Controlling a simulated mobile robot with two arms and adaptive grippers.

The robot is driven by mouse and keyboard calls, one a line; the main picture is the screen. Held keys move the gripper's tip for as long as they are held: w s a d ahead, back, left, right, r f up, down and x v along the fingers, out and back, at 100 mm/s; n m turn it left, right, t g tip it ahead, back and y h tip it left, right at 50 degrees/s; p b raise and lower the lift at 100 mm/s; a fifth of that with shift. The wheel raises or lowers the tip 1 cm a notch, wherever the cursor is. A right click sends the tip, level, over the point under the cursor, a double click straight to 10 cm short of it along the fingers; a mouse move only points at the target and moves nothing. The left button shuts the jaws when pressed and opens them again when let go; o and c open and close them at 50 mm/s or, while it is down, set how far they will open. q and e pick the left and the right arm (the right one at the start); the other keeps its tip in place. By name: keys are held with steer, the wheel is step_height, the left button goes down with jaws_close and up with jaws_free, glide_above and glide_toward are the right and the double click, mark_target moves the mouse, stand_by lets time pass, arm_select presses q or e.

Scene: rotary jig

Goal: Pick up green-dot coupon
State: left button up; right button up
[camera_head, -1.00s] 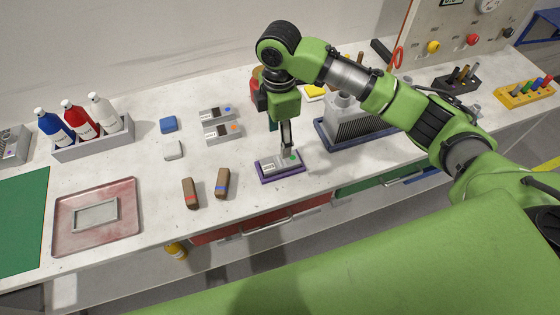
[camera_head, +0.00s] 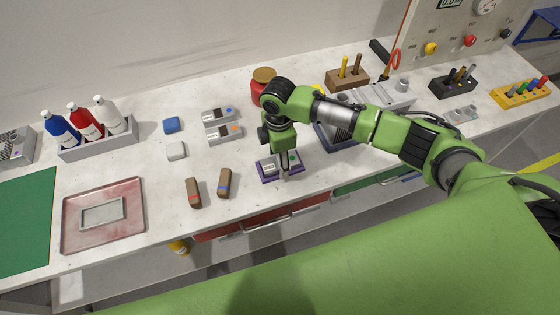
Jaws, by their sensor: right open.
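The green-dot coupon (camera_head: 294,158) is a pale grey block with a green dot. It lies on a purple base (camera_head: 265,178) near the front edge of the bench. My right gripper (camera_head: 284,176) points down over the coupon and hides its middle part. Its fingers are open, and I cannot tell whether they touch the coupon. My left gripper is not in view.
Two grey coupons, one with a blue dot (camera_head: 217,116) and one with an orange dot (camera_head: 225,134), lie farther back left. Two brown blocks (camera_head: 193,193) (camera_head: 224,183) lie left of the purple base. A finned grey fixture in a dark blue tray (camera_head: 338,146) stands close on the right.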

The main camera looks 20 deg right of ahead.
steer(key=shift+c, duration=0.3)
jaws_close()
steer(key=shift+r, duration=0.15)
